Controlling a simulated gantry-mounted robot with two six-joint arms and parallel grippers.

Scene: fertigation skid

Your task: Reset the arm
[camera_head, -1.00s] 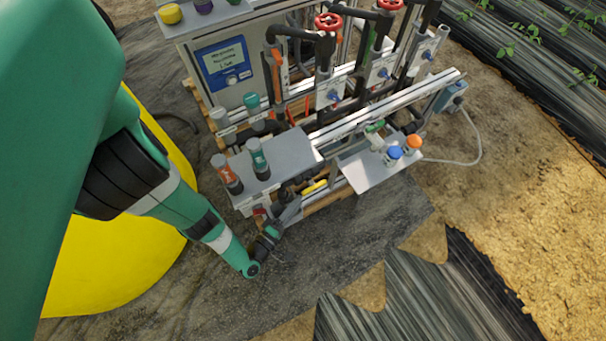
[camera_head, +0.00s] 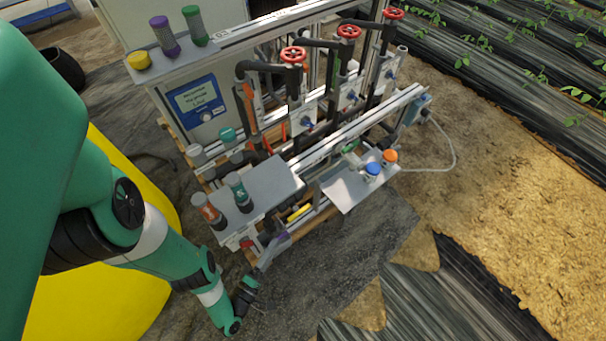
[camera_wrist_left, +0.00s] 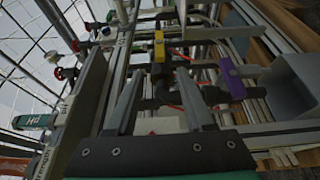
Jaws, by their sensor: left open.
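My left arm comes in from the left, bends low and points back up toward the skid. Its grey gripper (camera_head: 273,249) is at the skid's near lower edge, just below the small grey table. In the left wrist view the gripper (camera_wrist_left: 158,88) has its two fingers spread with a clear gap and nothing held. Beyond the fingertips is a yellow handle (camera_wrist_left: 159,46) on dark piping. A purple handle (camera_wrist_left: 231,80) is to the right of the fingers, apart from them. My right gripper is not in view.
The grey table (camera_head: 262,184) carries an orange-labelled bottle (camera_head: 207,211) and a green-labelled bottle (camera_head: 238,192). A tray (camera_head: 345,188) holds a blue-capped bottle (camera_head: 372,172) and an orange-capped bottle (camera_head: 389,158). Red valve wheels (camera_head: 293,54) stand behind. Open ground lies in front.

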